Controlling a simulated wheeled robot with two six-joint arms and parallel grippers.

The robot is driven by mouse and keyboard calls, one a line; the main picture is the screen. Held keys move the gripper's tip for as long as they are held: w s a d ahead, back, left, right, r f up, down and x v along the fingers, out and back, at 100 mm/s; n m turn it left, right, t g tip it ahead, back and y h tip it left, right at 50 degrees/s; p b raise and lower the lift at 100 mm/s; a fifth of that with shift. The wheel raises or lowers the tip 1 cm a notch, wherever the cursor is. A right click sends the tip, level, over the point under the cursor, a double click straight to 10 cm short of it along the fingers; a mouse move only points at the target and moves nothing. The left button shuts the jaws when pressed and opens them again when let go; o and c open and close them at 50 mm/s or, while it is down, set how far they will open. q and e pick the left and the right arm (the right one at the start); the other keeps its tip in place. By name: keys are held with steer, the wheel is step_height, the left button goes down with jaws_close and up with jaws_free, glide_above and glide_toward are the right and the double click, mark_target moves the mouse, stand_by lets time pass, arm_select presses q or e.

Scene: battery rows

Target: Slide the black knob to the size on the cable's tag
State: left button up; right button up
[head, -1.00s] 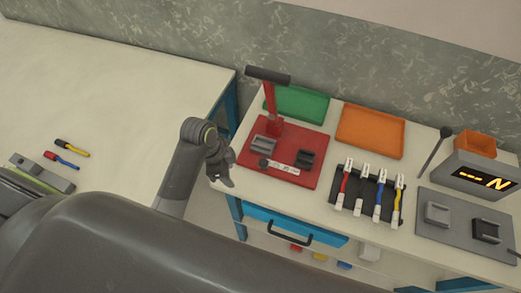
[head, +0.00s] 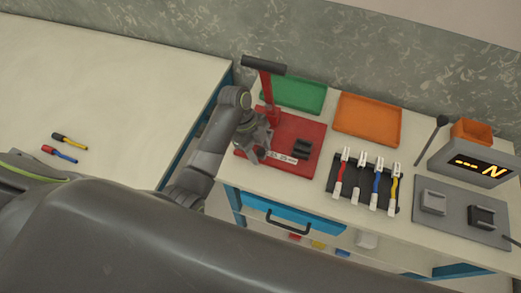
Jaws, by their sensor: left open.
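The red crimping press has a red base plate (head: 305,136) and an upright red lever with a black handle (head: 264,66). A white size strip (head: 282,158) lies along the plate's front, its marks too small to read. The black knob (head: 261,153) is at the strip's left end, partly hidden by my gripper. My left gripper (head: 256,148) is open, over the plate's left front beside the knob; I cannot tell whether it touches it. Several coloured cables with white ends (head: 376,183) lie on a black rack (head: 349,190); no tag text is legible. My right gripper is out of view.
A green tray (head: 296,94) and an orange tray (head: 368,118) stand behind. At right are a display box (head: 478,163) and a grey plate with two blocks (head: 459,219). The press lever rises close to my arm.

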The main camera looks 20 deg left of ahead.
arm_select(q)
steer(key=shift+d+f, duration=0.15)
steer(key=shift+f, duration=0.3)
steer(key=shift+c, duration=0.5)
